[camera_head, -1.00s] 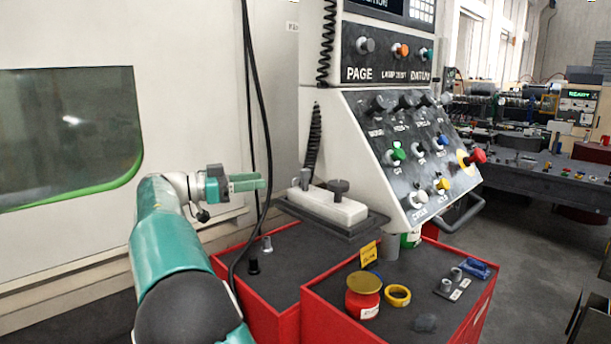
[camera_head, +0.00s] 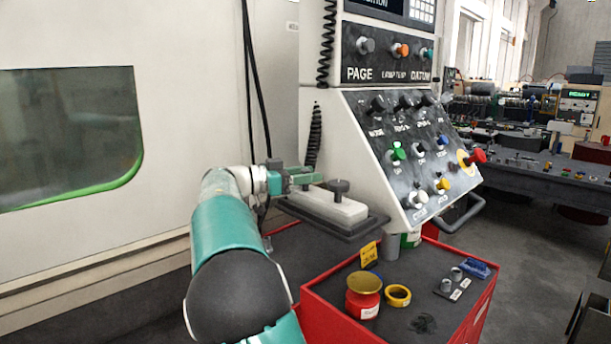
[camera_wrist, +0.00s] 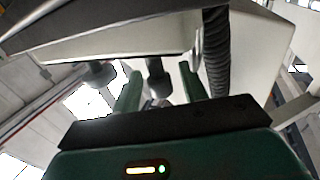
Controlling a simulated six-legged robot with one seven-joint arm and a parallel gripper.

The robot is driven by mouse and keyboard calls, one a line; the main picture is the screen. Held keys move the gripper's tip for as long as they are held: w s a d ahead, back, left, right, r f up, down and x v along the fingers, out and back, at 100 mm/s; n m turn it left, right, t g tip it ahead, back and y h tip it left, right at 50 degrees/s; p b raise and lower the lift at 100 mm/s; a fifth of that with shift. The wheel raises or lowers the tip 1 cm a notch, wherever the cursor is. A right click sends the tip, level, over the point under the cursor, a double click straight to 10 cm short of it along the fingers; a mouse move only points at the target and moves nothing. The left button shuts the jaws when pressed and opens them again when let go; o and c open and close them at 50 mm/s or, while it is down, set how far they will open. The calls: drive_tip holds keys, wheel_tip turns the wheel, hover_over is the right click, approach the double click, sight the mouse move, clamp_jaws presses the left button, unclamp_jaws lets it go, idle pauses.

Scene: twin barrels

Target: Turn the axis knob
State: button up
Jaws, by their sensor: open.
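A white hand-held box (camera_head: 335,207) lies on a dark shelf below the slanted control panel, with two dark knobs on top. The right knob (camera_head: 339,187) stands clear. The left knob is mostly hidden by my gripper (camera_head: 309,177) in the head view. In the wrist view a dark knob (camera_wrist: 155,80) shows between the two green fingers, apart from both of them, and the other knob (camera_wrist: 100,73) lies outside the left finger. My gripper (camera_wrist: 160,72) is open. I cannot read which knob is marked axis.
The control panel (camera_head: 400,150) with several knobs rises just right of the box. A coiled cord (camera_head: 314,135) hangs behind my gripper and shows close to the right finger in the wrist view. Black cables (camera_head: 257,90) hang on the left. A red cart (camera_head: 335,310) stands below.

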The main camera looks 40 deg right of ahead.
clamp_jaws()
drive_tip(key=shift+n+t, duration=0.4)
drive_tip(key=shift+t, duration=0.2)
drive_tip(key=n+t, duration=0.2)
drive_tip(key=t, duration=0.1)
drive_tip(key=n+t+h, duration=0.1)
drive_tip(key=n+t, duration=0.1)
drive_tip(key=t, duration=0.1)
drive_tip(key=shift+s+t, duration=0.15)
drive_tip(key=shift+t, duration=0.25)
drive_tip(key=n+t+y, duration=0.1)
drive_tip(key=n+t, duration=0.1)
drive_tip(key=t, duration=0.1)
drive_tip(key=n+t+y, duration=0.1)
drive_tip(key=n+t, duration=0.2)
drive_tip(key=t, duration=0.1)
drive_tip(key=shift+n+t+y, duration=0.3)
drive_tip(key=shift+n+t, duration=0.1)
drive_tip(key=shift+t, duration=0.1)
